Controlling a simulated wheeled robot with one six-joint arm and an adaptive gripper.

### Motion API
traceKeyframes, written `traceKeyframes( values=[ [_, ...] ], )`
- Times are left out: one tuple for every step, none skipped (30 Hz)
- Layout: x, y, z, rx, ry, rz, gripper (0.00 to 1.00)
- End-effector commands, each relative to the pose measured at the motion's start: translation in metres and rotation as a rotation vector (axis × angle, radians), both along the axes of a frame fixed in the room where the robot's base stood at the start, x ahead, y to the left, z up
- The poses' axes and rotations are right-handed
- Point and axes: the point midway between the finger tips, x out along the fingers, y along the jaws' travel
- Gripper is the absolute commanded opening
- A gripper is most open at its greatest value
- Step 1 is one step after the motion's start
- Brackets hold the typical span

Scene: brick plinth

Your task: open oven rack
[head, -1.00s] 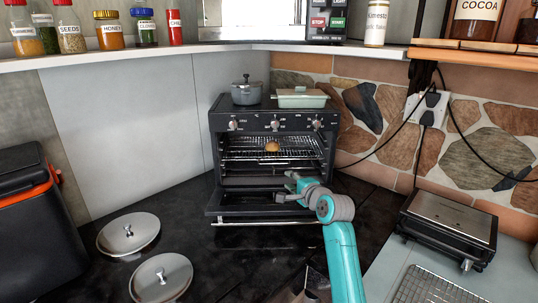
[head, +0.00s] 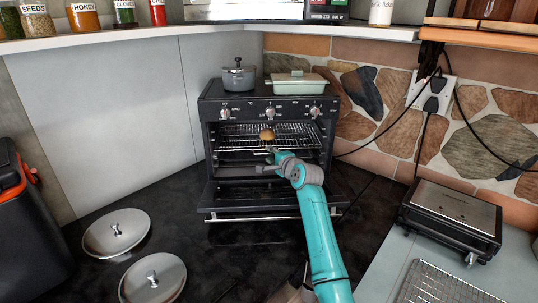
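The black oven (head: 268,115) stands in the corner on a dark floor, its door (head: 250,197) folded down open. Inside, a wire rack (head: 237,141) with a small round brown bread roll (head: 267,134) on it sits between the oven walls. Whether the rack is pulled out at all is hard to tell. My gripper (head: 265,158) is above the open door, at the oven mouth and just below the roll in the picture. Its fingers are small and partly hidden by the wrist, so their opening and any touch on the rack are unclear.
A grey pot (head: 238,78) and a pale green dish (head: 298,84) stand on the oven. Two round lids (head: 116,232) lie on the dark surface at left. A black grill (head: 450,218) stands at right beside a wire cooling rack (head: 445,284). Black cables hang at upper right.

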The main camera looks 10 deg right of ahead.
Motion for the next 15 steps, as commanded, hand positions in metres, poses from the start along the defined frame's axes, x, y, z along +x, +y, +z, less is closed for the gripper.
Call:
traceKeyframes(
  values=[
    [0.005,0.001,-0.001,0.001,0.000,0.001,0.32],
    [0.008,0.002,-0.001,0.001,0.000,0.001,0.32],
    [0.011,0.003,-0.002,0.002,0.000,0.001,0.32],
    [0.013,0.003,-0.002,0.002,0.001,0.001,0.32],
    [0.015,0.003,-0.003,0.002,0.001,0.001,0.32],
    [0.017,0.004,-0.003,0.002,0.000,0.000,0.32],
    [0.018,0.004,-0.004,0.001,-0.001,0.000,0.32],
    [0.019,0.004,-0.004,0.001,-0.001,0.000,0.32],
    [0.020,0.004,-0.004,0.001,0.000,0.000,0.32],
    [0.020,0.004,-0.004,0.001,0.000,0.000,0.32],
    [0.021,0.004,-0.004,0.001,-0.001,-0.001,0.32],
    [0.021,0.005,-0.004,0.001,-0.001,-0.001,0.32],
    [0.021,0.005,-0.004,0.000,-0.001,-0.001,0.32],
    [0.021,0.005,-0.004,0.000,-0.001,-0.001,0.32],
    [0.021,0.005,-0.004,0.000,-0.001,-0.001,0.32]
  ],
)
